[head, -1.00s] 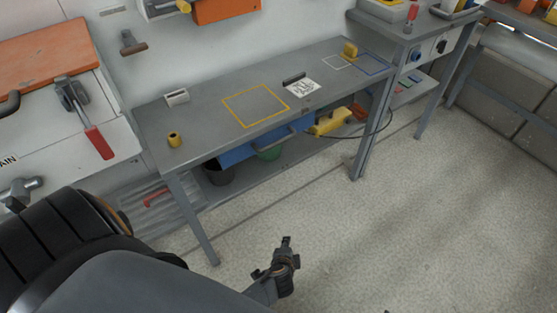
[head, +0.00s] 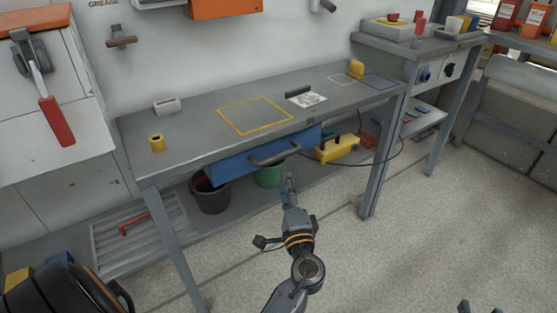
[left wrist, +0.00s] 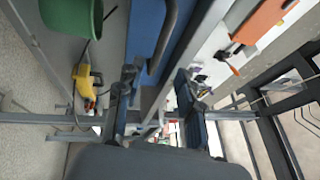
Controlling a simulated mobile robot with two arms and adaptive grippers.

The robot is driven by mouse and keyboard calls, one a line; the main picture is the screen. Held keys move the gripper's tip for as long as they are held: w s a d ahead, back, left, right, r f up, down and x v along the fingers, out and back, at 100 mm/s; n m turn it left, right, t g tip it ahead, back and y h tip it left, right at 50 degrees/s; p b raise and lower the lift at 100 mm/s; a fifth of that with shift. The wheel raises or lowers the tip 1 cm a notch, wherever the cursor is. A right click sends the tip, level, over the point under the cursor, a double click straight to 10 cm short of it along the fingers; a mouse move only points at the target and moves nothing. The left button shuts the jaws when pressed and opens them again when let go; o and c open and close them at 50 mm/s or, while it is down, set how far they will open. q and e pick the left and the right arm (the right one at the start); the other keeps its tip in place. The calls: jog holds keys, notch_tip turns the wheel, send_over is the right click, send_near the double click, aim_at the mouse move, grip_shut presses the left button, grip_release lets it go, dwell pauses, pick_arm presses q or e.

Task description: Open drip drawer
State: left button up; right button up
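The blue drip drawer (head: 232,164) hangs under the grey workbench and looks shut, its front close to the bench edge. Its dark bar handle (head: 274,158) sticks out from the front. My left gripper (head: 288,181) is just below and in front of the handle, apart from it. In the left wrist view, my left gripper (left wrist: 155,82) is open, fingers spread and empty. The handle (left wrist: 165,38) lies ahead, roughly between the fingers, with the blue drawer front (left wrist: 143,30) beside it. Two dark tips of my right gripper (head: 478,306) show apart at the bottom edge.
The floor in front is clear.

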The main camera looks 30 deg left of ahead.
aim_at(279, 155)
pick_arm(q)
jog(key=x, duration=1)
jog(key=shift+w+a, duration=0.15)
jog(key=shift+w, duration=0.05)
grip_shut()
jog(key=shift+f, duration=0.1)
